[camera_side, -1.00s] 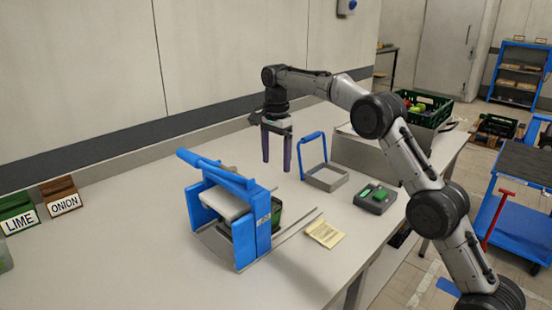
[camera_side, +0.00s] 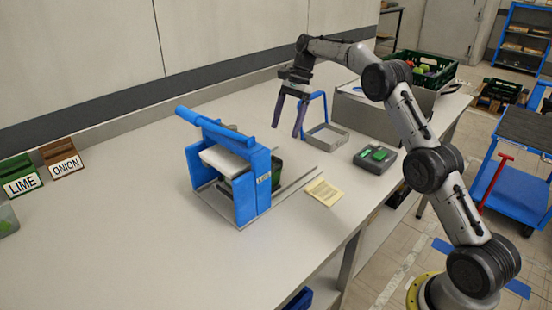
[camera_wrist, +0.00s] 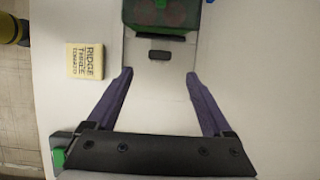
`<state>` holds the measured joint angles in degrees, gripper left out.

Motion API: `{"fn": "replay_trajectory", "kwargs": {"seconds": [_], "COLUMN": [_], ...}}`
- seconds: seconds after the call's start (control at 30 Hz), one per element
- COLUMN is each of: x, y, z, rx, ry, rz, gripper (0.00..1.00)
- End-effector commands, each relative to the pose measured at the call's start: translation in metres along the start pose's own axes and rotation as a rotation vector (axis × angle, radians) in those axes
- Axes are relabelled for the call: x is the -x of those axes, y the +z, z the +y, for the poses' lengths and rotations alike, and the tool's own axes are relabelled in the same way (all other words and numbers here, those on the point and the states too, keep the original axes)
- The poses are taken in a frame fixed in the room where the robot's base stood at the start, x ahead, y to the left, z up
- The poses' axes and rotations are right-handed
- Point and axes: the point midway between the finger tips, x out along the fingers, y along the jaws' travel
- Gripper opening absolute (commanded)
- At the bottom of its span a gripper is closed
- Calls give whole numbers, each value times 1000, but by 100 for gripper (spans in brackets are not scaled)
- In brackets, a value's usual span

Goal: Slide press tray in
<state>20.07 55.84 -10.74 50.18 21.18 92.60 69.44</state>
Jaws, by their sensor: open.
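The blue press (camera_side: 252,190) stands on the table with its lever up at the left and a pale plate inside its frame. A dark green press tray (camera_side: 277,172) shows at the frame's right side, above rails that run out to the right. In the wrist view the tray (camera_wrist: 160,22) is at the top edge, with round reddish things inside. A small dark block (camera_wrist: 172,57) sits on the grey strip in front of it. My gripper (camera_side: 286,131) is open and empty, tilted, above the table behind the press. In the wrist view its fingertips (camera_wrist: 159,75) straddle the strip.
A yellow note (camera_side: 323,192) lies beside the rails. LIME (camera_side: 22,185) and ONION (camera_side: 65,163) signs are far left. The front-left table is clear.

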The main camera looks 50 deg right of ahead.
Motion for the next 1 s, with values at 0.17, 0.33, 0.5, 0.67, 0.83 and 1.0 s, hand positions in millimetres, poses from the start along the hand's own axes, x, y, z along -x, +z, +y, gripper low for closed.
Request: {"fn": "replay_trajectory", "kwargs": {"seconds": [0.17,0.33,0.5,0.67,0.83,1.0], "x": [-34,-67,-93,-106,-110,-109], "y": [1,1,1,0,0,0], "z": [1,1,1,0,0,0], "rx": [0,0,0,0,0,0], "ry": [5,5,4,2,0,1], "rz": [-1,0,-1,0,1,1], "gripper": [85,85,85,85,85,85]}}
